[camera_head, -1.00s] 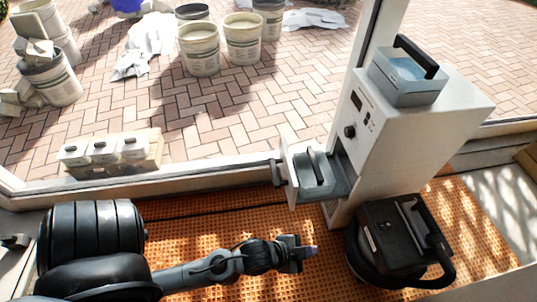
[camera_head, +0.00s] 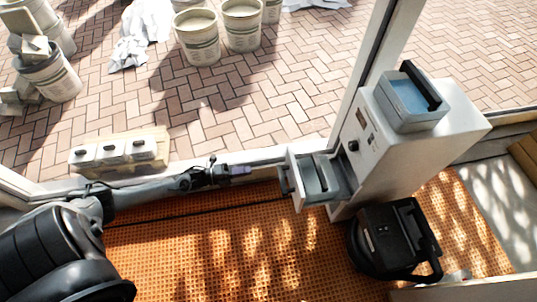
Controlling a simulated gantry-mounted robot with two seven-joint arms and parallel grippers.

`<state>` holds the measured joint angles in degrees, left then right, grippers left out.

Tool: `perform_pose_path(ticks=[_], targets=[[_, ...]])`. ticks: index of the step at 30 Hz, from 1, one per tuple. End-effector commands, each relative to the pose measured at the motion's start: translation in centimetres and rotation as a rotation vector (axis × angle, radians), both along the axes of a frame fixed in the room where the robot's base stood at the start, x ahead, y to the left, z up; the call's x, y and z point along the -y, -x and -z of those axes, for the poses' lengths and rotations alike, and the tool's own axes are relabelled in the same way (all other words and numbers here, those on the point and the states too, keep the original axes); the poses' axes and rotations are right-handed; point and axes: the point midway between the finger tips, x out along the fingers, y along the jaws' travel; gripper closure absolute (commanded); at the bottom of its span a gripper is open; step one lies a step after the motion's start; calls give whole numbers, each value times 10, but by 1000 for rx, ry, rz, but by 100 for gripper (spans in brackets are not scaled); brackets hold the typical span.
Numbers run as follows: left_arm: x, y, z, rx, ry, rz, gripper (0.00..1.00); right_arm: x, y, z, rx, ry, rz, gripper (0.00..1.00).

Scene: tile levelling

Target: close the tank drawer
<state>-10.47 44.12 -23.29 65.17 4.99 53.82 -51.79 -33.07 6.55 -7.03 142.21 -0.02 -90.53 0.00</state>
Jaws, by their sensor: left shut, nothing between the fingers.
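The tank drawer (camera_head: 318,180) sticks out to the left from the lower part of the white cabinet (camera_head: 420,135), so it stands open. It holds a grey tank with a dark handle. The drawer's front panel (camera_head: 293,172) faces left and has a dark grip on its outer side. My left gripper (camera_head: 244,170) is shut and empty, to the left of the front panel and apart from it in the picture. My right gripper is not in view.
A tank with blue inside (camera_head: 409,98) sits on top of the cabinet. A black machine (camera_head: 390,240) stands on the orange mat (camera_head: 220,250) below the cabinet. A window sill (camera_head: 265,155) runs behind the drawer. Small white boxes (camera_head: 115,150) stand at the left.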

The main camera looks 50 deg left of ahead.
Motion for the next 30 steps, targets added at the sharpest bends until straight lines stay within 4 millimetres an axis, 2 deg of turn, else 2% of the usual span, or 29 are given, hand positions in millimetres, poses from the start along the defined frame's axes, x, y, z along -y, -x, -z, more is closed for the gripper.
perform_pose_path(ticks=[1, 5, 11, 21, 30], targets=[[1, -5, -6, 6, -1, 2, 100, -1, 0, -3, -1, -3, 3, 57], [6, -15, -8, 14, 2, 2, 100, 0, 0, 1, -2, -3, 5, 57], [22, -39, -6, 16, 2, 2, 100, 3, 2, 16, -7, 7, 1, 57], [57, -91, -6, 14, 4, 2, 100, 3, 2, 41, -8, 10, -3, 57], [75, -118, -7, 12, 3, 1, 100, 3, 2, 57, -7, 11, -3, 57]])
